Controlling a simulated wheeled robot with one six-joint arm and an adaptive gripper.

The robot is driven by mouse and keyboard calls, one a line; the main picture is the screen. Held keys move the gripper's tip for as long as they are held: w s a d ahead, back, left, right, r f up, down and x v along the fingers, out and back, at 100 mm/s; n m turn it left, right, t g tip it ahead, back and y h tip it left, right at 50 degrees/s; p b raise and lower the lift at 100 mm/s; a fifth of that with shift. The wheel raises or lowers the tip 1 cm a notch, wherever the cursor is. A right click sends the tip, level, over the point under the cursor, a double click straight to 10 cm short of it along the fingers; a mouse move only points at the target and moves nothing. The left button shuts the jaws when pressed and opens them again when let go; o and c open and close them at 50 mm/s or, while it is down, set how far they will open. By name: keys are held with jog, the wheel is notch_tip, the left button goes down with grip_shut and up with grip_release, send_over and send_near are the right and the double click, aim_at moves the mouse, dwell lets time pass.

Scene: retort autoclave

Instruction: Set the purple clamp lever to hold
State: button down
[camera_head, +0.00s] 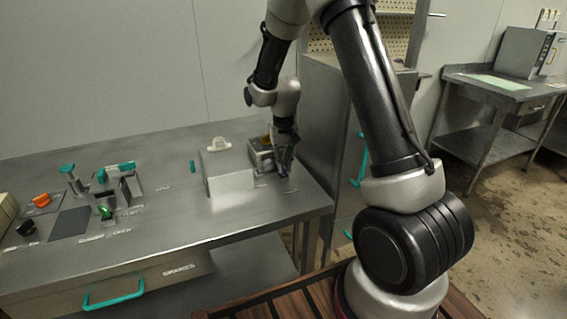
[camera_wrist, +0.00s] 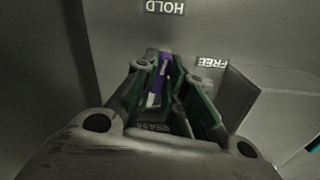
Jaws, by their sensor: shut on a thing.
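The purple clamp lever (camera_wrist: 158,78) shows in the wrist view between the fingers of my gripper (camera_wrist: 170,82). It carries a white mark and lies lengthwise in the picture, leaning slightly. The fingers are closed around it. The HOLD label (camera_wrist: 165,6) is at the top of the wrist view, apart from the lever. The FREE label (camera_wrist: 212,62) is just right of the fingers. In the head view my gripper (camera_head: 284,170) is low over the bench's right end, and only a bit of purple shows there. The lever's base is mostly hidden by the fingers.
A steel block (camera_head: 228,175) stands on the bench just left of my gripper. A tall steel cabinet (camera_head: 335,120) stands close behind on the right. Teal-handled fixtures (camera_head: 118,168) and an orange knob (camera_head: 41,199) are at the bench's left. Open bench lies between.

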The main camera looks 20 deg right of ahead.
jog(key=shift+n, duration=1.1)
jog(key=c, duration=1.5)
grip_release()
jog(key=shift+o, duration=0.2)
jog(key=shift+r, duration=0.1)
notch_tip(320, 180, up, 12)
